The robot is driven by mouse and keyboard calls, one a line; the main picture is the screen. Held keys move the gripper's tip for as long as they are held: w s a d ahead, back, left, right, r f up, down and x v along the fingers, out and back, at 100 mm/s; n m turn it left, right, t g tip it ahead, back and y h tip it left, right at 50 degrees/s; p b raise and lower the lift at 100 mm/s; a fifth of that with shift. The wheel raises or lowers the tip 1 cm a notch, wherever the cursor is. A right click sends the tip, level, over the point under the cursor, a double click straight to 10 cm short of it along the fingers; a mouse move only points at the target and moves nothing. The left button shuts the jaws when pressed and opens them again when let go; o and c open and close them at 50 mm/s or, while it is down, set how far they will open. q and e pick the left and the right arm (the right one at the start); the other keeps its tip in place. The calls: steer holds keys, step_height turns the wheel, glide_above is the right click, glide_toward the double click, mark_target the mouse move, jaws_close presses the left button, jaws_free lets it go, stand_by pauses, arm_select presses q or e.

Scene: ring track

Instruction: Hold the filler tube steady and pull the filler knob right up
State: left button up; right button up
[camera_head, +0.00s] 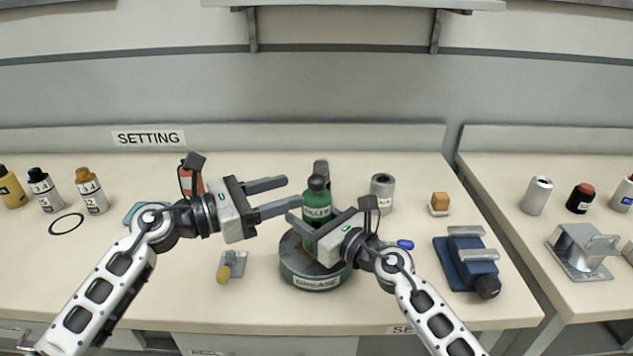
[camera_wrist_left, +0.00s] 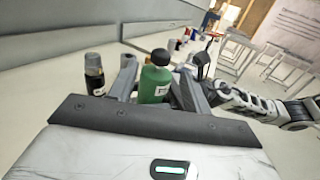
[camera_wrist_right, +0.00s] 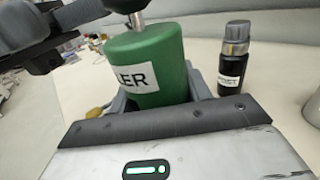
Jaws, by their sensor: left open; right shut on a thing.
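The filler tube (camera_head: 317,210) is a green upright cylinder with a white label, standing above a round dark base marked GREASE. Its black filler knob (camera_head: 317,183) sits on top; the right wrist view shows a short metal stem (camera_wrist_right: 139,22) under it. My right gripper (camera_head: 308,232) is shut around the tube's body, which fills its jaws in the right wrist view (camera_wrist_right: 150,62). My left gripper (camera_head: 294,192) is open, its fingers pointing at the knob from the left. In the left wrist view the knob (camera_wrist_left: 161,57) shows ahead, between the finger directions; exact contact cannot be told.
The round base (camera_head: 315,283) stands near the bench front. A black bottle (camera_head: 321,167) is close behind the tube, a grey cylinder (camera_head: 382,190) to its right. A blue fixture (camera_head: 468,262) lies further right. A small yellow-handled part (camera_head: 231,265) lies left of the base.

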mark_target(317, 183)
arm_select(q)
steer(key=x, duration=0.7)
